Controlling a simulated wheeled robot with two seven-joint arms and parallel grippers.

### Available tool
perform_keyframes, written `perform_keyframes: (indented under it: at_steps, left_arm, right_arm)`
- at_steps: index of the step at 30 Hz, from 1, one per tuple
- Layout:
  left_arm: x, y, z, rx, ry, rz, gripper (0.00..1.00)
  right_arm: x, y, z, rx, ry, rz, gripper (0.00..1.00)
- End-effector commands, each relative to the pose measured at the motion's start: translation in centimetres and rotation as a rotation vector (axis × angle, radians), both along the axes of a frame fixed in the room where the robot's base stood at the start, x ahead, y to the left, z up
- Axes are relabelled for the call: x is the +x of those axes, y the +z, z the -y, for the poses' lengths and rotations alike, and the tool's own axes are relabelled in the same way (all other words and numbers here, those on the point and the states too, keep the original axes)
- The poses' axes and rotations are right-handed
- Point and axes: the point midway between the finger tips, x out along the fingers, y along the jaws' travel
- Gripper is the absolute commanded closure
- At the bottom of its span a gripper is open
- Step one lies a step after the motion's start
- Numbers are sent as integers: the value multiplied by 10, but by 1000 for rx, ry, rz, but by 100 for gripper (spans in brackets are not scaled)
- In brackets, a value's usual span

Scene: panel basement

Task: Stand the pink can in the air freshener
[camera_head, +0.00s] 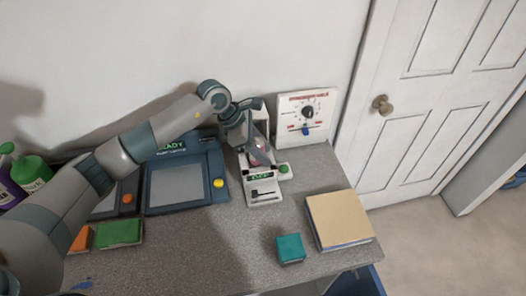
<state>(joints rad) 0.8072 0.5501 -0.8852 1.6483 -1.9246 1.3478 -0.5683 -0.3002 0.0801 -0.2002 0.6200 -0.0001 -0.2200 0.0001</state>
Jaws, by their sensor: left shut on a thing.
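The air freshener (262,192) is a white unit on the grey counter, with an OFF display, a green button and a dark slot on its front. My left gripper (259,150) is at the unit's upper part, pointing down, and is shut on the pink can (264,146). Only a small pink patch of the can shows; the fingers hide most of it. I cannot tell whether the can touches the unit. My right gripper is not in view.
A white panel with a dial (305,115) stands behind on the right. A blue-grey console (185,190) with a yellow button is left. A teal block (290,248) and a tan-topped box (340,217) lie in front. Green and purple bottles stand far left. The front-middle counter is clear.

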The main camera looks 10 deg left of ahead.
Motion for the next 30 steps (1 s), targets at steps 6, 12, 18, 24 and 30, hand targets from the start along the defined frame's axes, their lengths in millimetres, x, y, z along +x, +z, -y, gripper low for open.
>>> perform_keyframes:
  at_steps: [6,12,18,24,30]
  left_arm:
    - [-2,-9,0,3,0,-7,88]
    - [-4,-12,0,5,0,-13,52]
    - [-6,-14,0,7,-3,-19,45]
    - [-6,-13,0,8,-5,-20,45]
    - [-7,-6,0,7,-5,-21,45]
  right_arm:
    - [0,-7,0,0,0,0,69]
    - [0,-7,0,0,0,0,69]
    - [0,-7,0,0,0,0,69]
    - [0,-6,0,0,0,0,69]
    - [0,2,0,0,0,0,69]
